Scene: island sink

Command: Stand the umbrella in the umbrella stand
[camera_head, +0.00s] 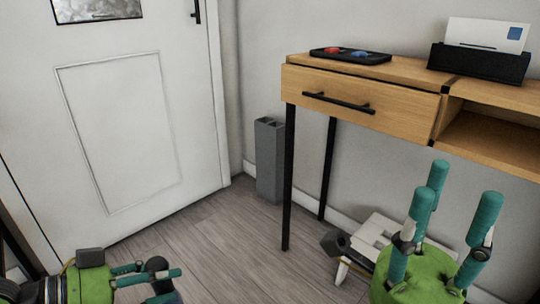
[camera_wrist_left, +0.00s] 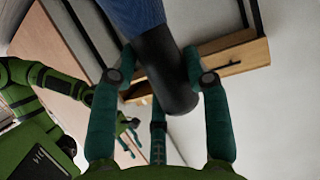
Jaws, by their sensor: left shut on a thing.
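The umbrella stand (camera_head: 268,160) is a tall grey box with an open, divided top. It stands on the floor in the corner between the door and the wooden table. My left gripper (camera_head: 150,280) is at the bottom left of the head view. In the left wrist view its fingers (camera_wrist_left: 160,90) are shut on the umbrella (camera_wrist_left: 168,75), around its black cylindrical part, with blue fabric above. In the head view only a dark piece of the umbrella (camera_head: 158,267) shows. My right gripper (camera_head: 455,215) is at the lower right, its teal fingers spread, open and empty.
The wooden table (camera_head: 400,95) with black legs stands right of the stand. It bears a black tray (camera_head: 350,56) and a black letter holder (camera_head: 480,62). A white door (camera_head: 130,120) is at left. Bare floor (camera_head: 225,240) lies before the stand. A white object (camera_head: 375,240) is low under the table.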

